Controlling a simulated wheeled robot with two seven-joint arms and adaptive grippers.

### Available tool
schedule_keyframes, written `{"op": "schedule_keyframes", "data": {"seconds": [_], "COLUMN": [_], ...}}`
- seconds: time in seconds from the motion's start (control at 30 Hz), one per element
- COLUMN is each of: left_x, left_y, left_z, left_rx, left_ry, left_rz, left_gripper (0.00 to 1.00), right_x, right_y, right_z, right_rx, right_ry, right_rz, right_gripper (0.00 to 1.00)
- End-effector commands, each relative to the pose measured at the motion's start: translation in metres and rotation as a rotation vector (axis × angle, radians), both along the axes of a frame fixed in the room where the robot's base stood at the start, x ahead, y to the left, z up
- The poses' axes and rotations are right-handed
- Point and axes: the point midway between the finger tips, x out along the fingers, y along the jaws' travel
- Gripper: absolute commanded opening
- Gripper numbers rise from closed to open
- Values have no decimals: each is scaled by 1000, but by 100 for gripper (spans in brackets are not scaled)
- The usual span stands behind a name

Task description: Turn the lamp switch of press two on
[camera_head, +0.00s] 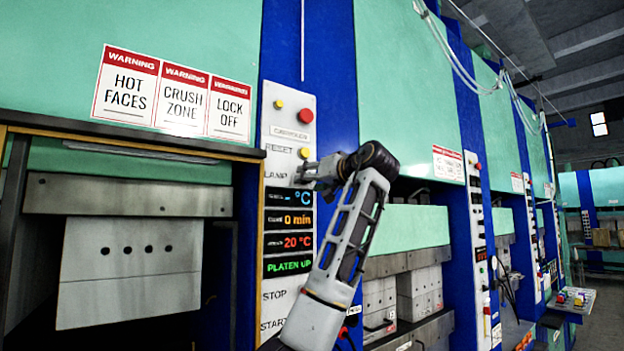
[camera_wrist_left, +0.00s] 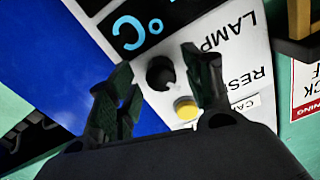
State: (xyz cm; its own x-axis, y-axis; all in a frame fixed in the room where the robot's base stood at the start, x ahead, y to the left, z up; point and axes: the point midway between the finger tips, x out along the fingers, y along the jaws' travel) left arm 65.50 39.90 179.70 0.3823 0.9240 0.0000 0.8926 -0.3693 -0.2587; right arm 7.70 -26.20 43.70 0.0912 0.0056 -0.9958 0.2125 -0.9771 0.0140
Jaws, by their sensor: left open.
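In the head view the nearest press's white control panel (camera_head: 275,310) carries the labels RESET, LAMP, STOP and START. My left gripper (camera_head: 303,173) is at the LAMP row and hides the switch there. In the left wrist view the lamp switch (camera_wrist_left: 160,73) is a round black knob beside the LAMP label. My left gripper's two dark fingers (camera_wrist_left: 157,72) are open, one on each side of the knob in the picture. Whether they touch it I cannot tell. The knob's setting is not clear. No press number is readable. My right gripper is not in view.
A yellow button (camera_head: 304,153) sits just above the gripper, and it also shows in the left wrist view (camera_wrist_left: 186,108). A red button (camera_head: 306,115) is higher up. A lit display (camera_head: 289,220) lies below. More presses with panels (camera_head: 480,245) recede to the right.

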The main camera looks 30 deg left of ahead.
Motion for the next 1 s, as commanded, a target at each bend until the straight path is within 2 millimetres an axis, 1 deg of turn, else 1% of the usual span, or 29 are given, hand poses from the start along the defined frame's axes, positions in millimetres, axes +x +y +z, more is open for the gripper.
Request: {"op": "schedule_keyframes", "data": {"seconds": [0.03,0.07,0.4,0.77,1.0], "left_x": [0,0,0,0,0], "left_y": [0,0,0,-1,0], "left_z": [0,0,0,0,0], "left_rx": [0,0,0,12,48], "left_ry": [0,0,1,30,116], "left_rz": [0,0,0,-1,-1], "left_gripper": [51,48,5,5,5], "right_x": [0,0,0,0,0], "right_y": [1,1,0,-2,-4], "right_z": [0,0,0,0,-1], "right_rx": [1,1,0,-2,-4], "right_ry": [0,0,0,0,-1], "right_rz": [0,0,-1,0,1], "right_gripper": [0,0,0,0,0]}}
